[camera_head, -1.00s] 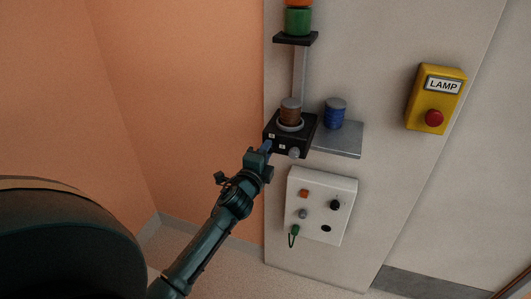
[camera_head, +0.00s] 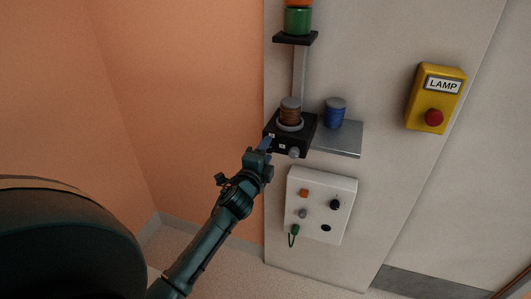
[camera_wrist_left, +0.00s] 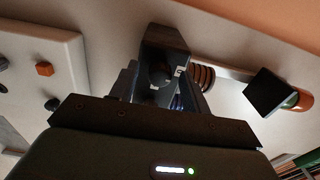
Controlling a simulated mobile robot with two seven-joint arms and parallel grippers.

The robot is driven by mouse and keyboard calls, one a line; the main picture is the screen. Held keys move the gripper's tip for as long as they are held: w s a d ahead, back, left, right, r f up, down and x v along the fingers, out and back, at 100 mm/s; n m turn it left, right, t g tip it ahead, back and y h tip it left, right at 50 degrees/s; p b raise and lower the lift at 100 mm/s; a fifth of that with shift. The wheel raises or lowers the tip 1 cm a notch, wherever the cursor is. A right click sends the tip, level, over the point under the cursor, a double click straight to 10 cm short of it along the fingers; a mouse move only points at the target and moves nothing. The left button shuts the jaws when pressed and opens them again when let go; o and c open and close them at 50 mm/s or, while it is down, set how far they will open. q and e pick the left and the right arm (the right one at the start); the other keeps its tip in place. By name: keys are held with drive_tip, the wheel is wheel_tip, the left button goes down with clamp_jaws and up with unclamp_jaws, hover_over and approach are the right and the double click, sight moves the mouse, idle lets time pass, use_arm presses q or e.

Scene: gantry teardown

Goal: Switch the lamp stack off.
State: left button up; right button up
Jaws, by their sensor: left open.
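The lamp stack (camera_head: 298,20), with orange and green sections, stands on a small black plate at the top of a grey post on the wall panel. Lower on the post is a black switch box (camera_head: 283,142) with small white marks and a round grey knob (camera_head: 293,153) on its front. My left gripper (camera_head: 264,148) is open at the box's lower left front. In the left wrist view, the dark round knob (camera_wrist_left: 160,74) shows between the fingers of the left gripper (camera_wrist_left: 160,92); contact cannot be told. My right gripper is not in view.
A white control panel (camera_head: 320,190) is below. A yellow box labelled LAMP (camera_head: 436,98) with a red button is at right.

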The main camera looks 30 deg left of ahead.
use_arm(q)
drive_tip(key=b+v, duration=0.1)
drive_tip(key=v, duration=1.2)
drive_tip(key=shift+d, duration=0.1)
drive_tip(key=s+d+f+n+g+h+p, duration=0.1)
drive_tip(key=s+d+f+n+g+h, duration=0.6)
drive_tip(key=s+d+f+n, duration=0.5)
drive_tip(key=s+d+f, duration=0.2)
drive_tip(key=d+f, duration=0.3)
drive_tip(key=d, duration=0.1)
drive_tip(key=shift+r, duration=0.15)
idle(1.1)
